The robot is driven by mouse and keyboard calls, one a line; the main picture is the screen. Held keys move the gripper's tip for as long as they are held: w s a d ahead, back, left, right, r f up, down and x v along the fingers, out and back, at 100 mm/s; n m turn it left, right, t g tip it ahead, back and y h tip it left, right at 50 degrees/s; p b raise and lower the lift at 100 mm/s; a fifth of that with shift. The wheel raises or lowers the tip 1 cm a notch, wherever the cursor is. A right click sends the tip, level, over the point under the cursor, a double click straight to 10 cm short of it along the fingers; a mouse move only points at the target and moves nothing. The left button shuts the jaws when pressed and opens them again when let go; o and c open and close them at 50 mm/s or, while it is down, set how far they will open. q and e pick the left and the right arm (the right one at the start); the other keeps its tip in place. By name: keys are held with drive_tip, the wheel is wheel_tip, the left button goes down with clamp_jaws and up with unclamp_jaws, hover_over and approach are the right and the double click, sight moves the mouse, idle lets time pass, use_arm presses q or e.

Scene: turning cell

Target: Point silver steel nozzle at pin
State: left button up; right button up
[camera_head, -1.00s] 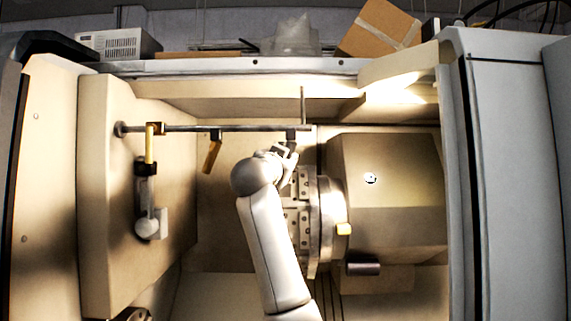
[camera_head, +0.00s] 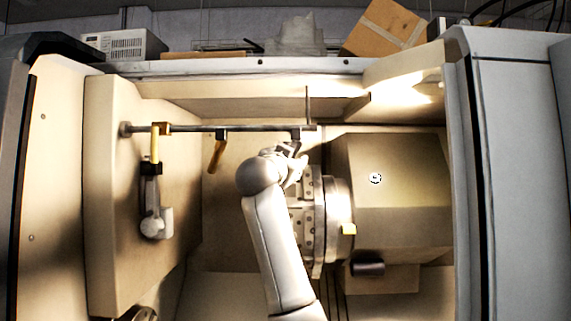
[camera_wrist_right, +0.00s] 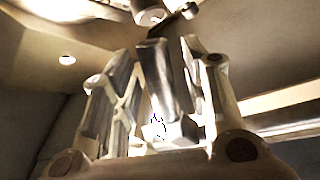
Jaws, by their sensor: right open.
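The silver steel nozzle (camera_head: 295,136) hangs at the right end of a horizontal bar, partly hidden by my right gripper (camera_head: 291,151). In the right wrist view the grey metal nozzle (camera_wrist_right: 157,80) stands between the two spread fingers of my right gripper (camera_wrist_right: 158,55). The gripper is open around it; whether a finger touches it, I cannot tell. A thin upright rod (camera_head: 308,105) rises by the bar's right end; I cannot tell if it is the pin. My left gripper is not in view.
The bar (camera_head: 245,129) also carries a brass nozzle (camera_head: 217,153) and a yellow one (camera_head: 155,145) further left. The chuck (camera_head: 335,215) is close to the right of my arm. Machine walls enclose both sides. Free room lies left of my arm.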

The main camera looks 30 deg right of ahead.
drive_tip(key=v, duration=1.2)
drive_tip(key=shift+f, duration=0.1)
